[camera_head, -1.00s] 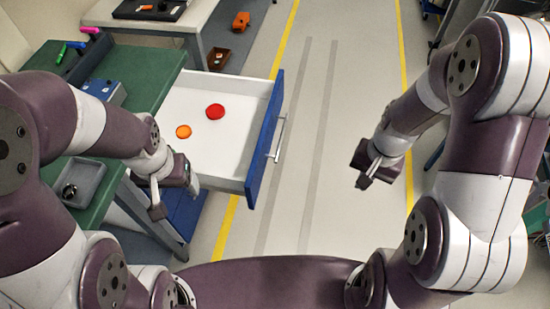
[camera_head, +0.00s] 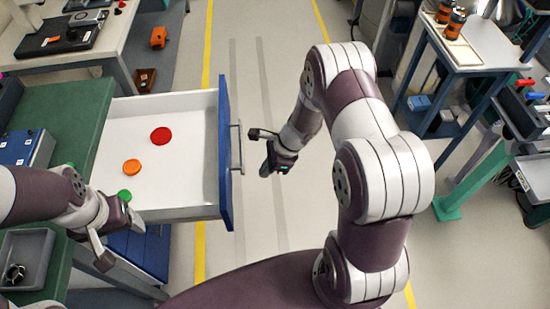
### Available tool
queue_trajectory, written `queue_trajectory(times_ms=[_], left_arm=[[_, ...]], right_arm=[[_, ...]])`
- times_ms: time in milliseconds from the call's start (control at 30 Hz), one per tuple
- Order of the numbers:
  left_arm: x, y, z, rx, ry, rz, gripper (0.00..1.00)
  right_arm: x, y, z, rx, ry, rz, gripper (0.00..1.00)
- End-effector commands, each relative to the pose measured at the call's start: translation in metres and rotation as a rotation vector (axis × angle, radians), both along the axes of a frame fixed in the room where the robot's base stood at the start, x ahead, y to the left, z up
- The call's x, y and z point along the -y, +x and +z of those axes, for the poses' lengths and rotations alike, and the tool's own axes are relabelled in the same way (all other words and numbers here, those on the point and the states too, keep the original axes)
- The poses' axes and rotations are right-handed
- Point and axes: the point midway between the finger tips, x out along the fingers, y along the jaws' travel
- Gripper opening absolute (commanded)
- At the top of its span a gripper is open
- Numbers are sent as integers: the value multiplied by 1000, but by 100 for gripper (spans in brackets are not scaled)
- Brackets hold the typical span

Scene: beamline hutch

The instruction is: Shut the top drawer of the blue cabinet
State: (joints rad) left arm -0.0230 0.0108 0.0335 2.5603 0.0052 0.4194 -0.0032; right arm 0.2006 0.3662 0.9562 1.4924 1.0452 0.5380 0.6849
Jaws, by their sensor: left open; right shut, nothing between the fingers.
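The top drawer (camera_head: 196,192) is pulled out, its white tray open to view. Its blue front panel (camera_head: 226,150) carries a silver bar handle (camera_head: 239,150) facing right. The blue cabinet (camera_head: 140,248) shows below the drawer, partly hidden by my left arm. My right gripper (camera_head: 266,168) is shut and empty, just right of the handle, with a small apparent gap to it. My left gripper (camera_head: 98,250) is open and empty near the drawer's lower-left corner; I cannot tell whether it touches the drawer.
Red (camera_head: 161,135), orange (camera_head: 131,166) and green (camera_head: 124,196) discs lie in the drawer. A green bench (camera_head: 65,110) stands left, with a grey tray (camera_head: 45,262) on it. Clear floor lies right of the drawer. A side table (camera_head: 485,50) stands at upper right.

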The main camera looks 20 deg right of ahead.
Motion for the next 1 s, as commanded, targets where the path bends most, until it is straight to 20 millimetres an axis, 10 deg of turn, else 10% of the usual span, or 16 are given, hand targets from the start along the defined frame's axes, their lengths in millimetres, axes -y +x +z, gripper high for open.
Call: queue_trajectory(times_ms=[1000], left_arm=[[0, 0, 11, 1, 0, 0, 73]], right_arm=[[-66, 20, 11, 6, -1, 7, 0]])
